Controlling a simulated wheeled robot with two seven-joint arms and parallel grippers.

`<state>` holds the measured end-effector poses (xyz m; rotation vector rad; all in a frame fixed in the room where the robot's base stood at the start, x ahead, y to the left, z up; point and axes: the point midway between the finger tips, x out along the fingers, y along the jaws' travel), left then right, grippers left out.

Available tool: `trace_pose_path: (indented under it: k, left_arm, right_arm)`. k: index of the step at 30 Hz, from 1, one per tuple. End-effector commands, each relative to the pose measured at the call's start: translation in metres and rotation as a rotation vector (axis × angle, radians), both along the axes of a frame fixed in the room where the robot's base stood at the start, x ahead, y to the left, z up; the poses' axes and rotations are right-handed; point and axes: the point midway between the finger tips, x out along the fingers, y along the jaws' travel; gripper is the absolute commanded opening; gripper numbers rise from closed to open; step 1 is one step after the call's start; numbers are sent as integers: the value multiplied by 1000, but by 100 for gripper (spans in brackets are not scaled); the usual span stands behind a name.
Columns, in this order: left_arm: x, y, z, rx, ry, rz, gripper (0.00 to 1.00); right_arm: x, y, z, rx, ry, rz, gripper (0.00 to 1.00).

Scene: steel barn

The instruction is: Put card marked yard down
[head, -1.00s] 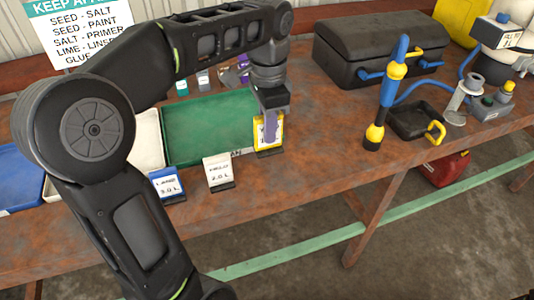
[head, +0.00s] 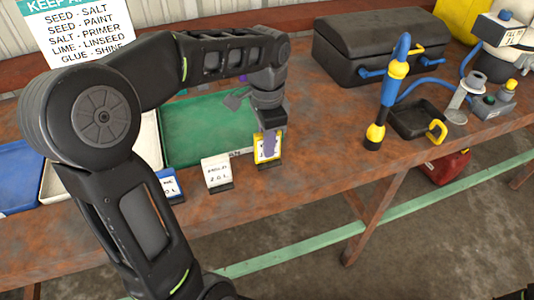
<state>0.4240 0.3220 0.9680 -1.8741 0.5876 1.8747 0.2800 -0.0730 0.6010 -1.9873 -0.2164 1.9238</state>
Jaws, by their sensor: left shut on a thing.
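My left gripper (head: 270,142) reaches in from the left and is shut on a yellow-edged card (head: 261,153) with a dark foot. The card is upright at the front right corner of the green tray (head: 208,128), near the bench's front edge. The gripper's purple fingers cover part of its face, and its marking is too small to read. I cannot tell whether its foot touches the bench (head: 310,150). My right gripper is not in view.
A white card (head: 217,172) stands left of the held card, and a blue-edged card (head: 170,186) is partly behind my arm. White and blue trays (head: 20,175) lie further left. A blue-yellow pump (head: 390,92) and black pan (head: 415,121) stand right, with bare bench between.

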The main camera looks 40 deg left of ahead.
Motion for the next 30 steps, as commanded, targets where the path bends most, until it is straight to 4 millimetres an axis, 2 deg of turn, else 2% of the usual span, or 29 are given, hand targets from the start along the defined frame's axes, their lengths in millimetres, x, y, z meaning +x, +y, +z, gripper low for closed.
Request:
trace_pose_path:
  k: [8, 17, 29, 30]
  left_arm:
    - [0, 0, -2, 0, 0, 1, 0]
    - [-1, 0, -36, -1, 2, 2, 0]
    - [0, 0, -42, -1, 1, 1, 0]
    - [-1, 0, -40, -1, 1, 1, 18]
  right_arm:
    - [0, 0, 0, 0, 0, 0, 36]
    - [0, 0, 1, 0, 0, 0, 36]
    - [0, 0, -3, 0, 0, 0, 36]
    - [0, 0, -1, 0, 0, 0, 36]
